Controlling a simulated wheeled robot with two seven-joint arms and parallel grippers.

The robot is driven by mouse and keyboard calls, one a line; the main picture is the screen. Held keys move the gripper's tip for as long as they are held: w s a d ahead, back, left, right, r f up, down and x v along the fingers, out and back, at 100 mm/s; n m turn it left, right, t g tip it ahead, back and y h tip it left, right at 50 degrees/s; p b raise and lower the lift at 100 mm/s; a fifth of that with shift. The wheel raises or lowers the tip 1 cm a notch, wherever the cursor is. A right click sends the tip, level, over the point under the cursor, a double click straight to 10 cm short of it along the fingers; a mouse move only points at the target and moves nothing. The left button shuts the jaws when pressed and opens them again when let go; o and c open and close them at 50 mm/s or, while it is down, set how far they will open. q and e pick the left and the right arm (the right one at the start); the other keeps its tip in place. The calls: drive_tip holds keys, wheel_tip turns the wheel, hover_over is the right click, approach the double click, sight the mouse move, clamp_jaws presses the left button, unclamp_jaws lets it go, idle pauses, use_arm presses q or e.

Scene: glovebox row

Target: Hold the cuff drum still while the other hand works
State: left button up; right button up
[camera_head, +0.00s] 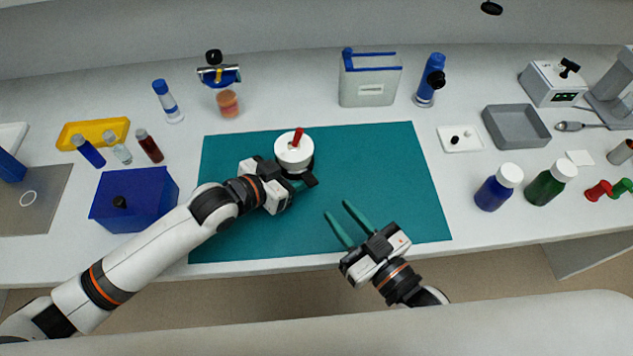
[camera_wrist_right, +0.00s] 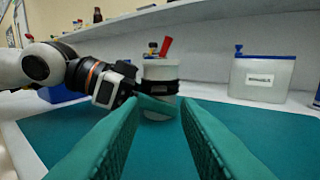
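The cuff drum (camera_head: 293,152) is a white upright cylinder with a red handle on top, on the teal mat's upper edge. In the right wrist view the drum (camera_wrist_right: 160,70) shows a black band around its middle. My left gripper (camera_head: 296,181) is at the drum. One teal finger lies across the drum's front, seeming to touch it. The other finger is hidden, so its grip is unclear. My right gripper (camera_head: 337,219) is open and empty over the mat's lower part, apart from the drum, its two teal fingers spread toward it.
The teal mat (camera_head: 385,160) is clear right of the drum. A blue box (camera_head: 150,190) stands left, near my left arm. A grey container (camera_head: 369,85) and a blue bottle (camera_head: 428,85) stand behind. Blue and green jars (camera_head: 492,190) stand right of the mat.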

sight(305, 172)
drive_tip(key=x, duration=0.8)
drive_tip(key=shift+w+a, duration=0.1)
drive_tip(key=shift+w, duration=0.15)
clamp_jaws()
